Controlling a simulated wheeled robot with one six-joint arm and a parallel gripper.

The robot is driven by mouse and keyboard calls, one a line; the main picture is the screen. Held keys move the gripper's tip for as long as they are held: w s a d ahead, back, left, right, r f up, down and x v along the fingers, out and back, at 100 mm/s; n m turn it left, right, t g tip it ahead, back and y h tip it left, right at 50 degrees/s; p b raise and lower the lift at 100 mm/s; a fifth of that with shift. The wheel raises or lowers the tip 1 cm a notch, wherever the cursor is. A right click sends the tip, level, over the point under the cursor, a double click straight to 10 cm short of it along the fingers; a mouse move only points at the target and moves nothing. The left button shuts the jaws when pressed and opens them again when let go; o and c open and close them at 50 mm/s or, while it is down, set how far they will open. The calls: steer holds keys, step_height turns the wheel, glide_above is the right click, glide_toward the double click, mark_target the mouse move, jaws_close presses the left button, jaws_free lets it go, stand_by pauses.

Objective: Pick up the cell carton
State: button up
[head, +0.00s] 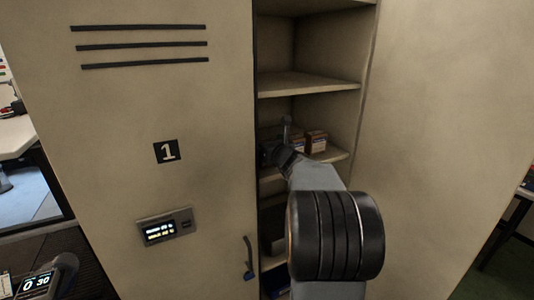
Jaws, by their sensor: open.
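Small brown and white cartons (317,141) stand on a middle shelf inside the beige locker. Their labels are too small to read, so I cannot tell which is the cell carton. My gripper (284,136) reaches into the locker at that shelf, just left of the cartons. Its jaws are open, with a thin grey finger upright and a dark part below it. My arm and gripper hide part of the shelf and the left side of the cartons. I cannot tell whether the gripper touches a carton.
The locker's shelf above (305,84) is empty where visible. A beige door (165,110) marked 1, with a small display panel (166,227) and a handle (249,258), borders the opening on the left. A broad beige panel (450,130) borders it on the right. The opening is narrow.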

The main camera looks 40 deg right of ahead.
steer(key=shift+c, duration=0.4)
steer(key=c, duration=0.9)
steer(key=shift+r, duration=0.1)
